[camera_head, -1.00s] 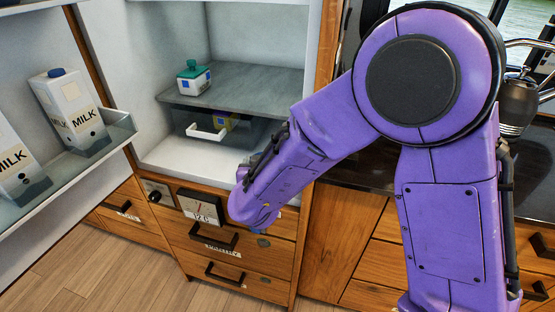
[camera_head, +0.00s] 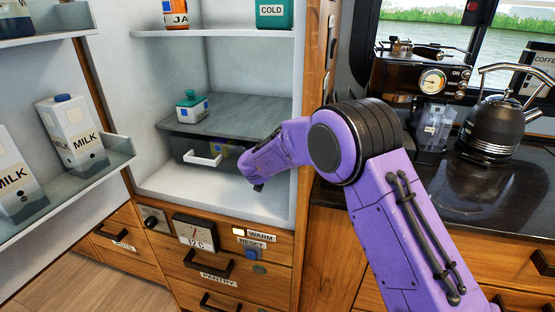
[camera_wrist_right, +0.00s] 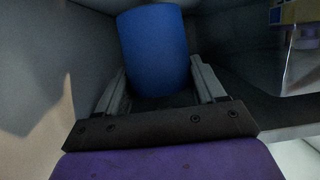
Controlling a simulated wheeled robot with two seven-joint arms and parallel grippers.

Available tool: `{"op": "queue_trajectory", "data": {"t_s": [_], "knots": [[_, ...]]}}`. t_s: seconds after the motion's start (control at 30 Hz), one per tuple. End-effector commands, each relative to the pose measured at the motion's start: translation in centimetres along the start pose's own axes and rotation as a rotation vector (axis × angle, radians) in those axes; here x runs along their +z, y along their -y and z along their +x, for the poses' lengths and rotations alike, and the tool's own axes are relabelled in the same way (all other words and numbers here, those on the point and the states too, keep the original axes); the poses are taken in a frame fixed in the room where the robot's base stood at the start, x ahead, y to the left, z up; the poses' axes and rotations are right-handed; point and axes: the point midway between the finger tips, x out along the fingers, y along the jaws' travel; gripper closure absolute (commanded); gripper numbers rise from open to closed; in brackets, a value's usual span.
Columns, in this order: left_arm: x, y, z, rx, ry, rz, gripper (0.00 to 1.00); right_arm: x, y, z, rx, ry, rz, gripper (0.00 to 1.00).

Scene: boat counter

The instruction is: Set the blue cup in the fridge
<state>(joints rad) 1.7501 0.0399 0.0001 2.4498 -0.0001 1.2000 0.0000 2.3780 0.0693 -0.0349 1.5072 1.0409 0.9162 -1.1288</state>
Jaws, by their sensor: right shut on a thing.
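The blue cup (camera_wrist_right: 155,50) shows in the right wrist view between the fingers of my right gripper (camera_wrist_right: 160,88), which is shut on it. In the head view my right arm reaches from the right into the lower part of the open fridge (camera_head: 175,184). The right gripper's dark tip (camera_head: 259,187) shows just over the white fridge floor, near its right side. The cup is hidden behind my arm in the head view. I cannot tell if the cup touches the floor. My left gripper is not in view.
A grey shelf (camera_head: 240,112) with a teal-lidded container (camera_head: 192,106) is above a clear drawer (camera_head: 190,150). The open door at left holds milk cartons (camera_head: 70,132). A kettle (camera_head: 493,125) stands on the right counter. The fridge floor's left and middle are clear.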

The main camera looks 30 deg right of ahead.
Motion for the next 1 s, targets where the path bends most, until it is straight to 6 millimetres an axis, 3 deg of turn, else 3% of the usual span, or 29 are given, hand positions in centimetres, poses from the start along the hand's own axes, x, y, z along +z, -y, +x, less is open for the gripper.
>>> {"op": "queue_trajectory", "data": {"t_s": [0.03,0.2,0.57,0.6,0.67,1.0], "knots": [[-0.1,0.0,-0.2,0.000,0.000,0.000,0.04,-0.3,-0.1,0.7,0.001,0.000,0.000,0.64],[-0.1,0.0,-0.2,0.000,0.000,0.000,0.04,2.9,-0.1,1.5,0.001,0.000,-0.004,0.64],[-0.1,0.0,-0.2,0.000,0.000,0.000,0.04,3.5,-0.1,1.7,0.001,0.000,0.000,0.64],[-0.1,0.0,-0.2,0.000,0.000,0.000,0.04,3.6,-0.1,1.7,0.001,-0.001,0.000,0.28],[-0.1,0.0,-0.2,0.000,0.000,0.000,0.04,3.5,-0.1,1.7,0.001,-0.001,0.000,0.09],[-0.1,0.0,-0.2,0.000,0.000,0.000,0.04,3.2,-0.1,1.6,0.000,-0.001,0.002,0.06]]}}
